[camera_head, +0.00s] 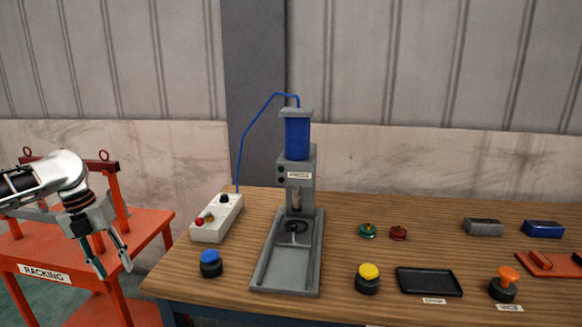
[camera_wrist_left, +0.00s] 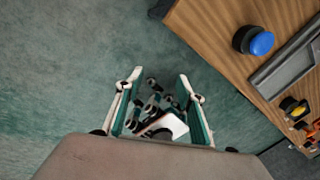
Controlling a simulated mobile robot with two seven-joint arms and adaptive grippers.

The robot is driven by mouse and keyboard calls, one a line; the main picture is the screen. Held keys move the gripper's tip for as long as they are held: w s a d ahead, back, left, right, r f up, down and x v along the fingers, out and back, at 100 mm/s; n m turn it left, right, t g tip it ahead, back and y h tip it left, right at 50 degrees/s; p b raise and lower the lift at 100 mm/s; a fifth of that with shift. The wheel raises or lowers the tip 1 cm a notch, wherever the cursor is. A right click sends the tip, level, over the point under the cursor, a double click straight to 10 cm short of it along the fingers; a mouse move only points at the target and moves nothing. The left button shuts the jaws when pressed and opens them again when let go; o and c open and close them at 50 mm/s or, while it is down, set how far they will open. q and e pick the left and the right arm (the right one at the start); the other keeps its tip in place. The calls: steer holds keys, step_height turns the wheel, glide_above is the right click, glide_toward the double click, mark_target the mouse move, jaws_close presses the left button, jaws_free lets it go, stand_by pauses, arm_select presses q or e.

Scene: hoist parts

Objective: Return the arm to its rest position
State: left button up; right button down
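My left arm (camera_head: 52,178) comes in from the left in the head view, bent with the hand pointing down. My left gripper (camera_head: 113,268) hangs in front of the red racking frame, left of the wooden table and apart from it. Its two fingers are spread with nothing between them. In the left wrist view the open fingers (camera_wrist_left: 160,76) show over the green floor, with the table's edge to the upper right. My right arm and gripper are not in view.
The red racking frame (camera_head: 30,254) stands behind the left gripper. The wooden table (camera_head: 190,285) bears a grey press (camera_head: 297,205), a control box (camera_head: 217,218), a blue button (camera_head: 210,263), a yellow button (camera_head: 368,279), a black tray (camera_head: 429,282) and small parts.

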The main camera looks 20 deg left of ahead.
arm_select(q)
steer(key=s+d+f+n+t, duration=0.1)
steer(key=d+f+n, duration=0.35)
steer(key=f, duration=0.65)
steer(key=s+d+f+n+t, duration=0.1)
steer(key=d+f+n, duration=0.2)
steer(key=d+f, duration=0.55)
steer(key=s+d+f+n+t, duration=0.1)
steer(key=s+d+f+n, duration=0.2)
steer(key=f, duration=1.1)
steer(key=d+f+n+t, duration=0.1)
steer(key=d+f+n, duration=0.3)
steer(key=d, duration=0.4)
steer(key=s+d+r+n+t, duration=0.1)
steer(key=d+n+t, duration=0.1)
steer(key=d, duration=0.4)
steer(key=s+d+r+n+t, duration=0.1)
steer(key=d+r+n+t, duration=0.1)
steer(key=d+n, duration=0.2)
steer(key=s+d+r+n+t+h, duration=0.1)
steer(key=d+n, duration=0.2)
steer(key=d, duration=0.6)
steer(key=shift+s+d+r+t, duration=0.15)
steer(key=shift+d+r+t, duration=0.1)
steer(key=shift+t, duration=0.15)
steer(key=shift+n, duration=0.25)
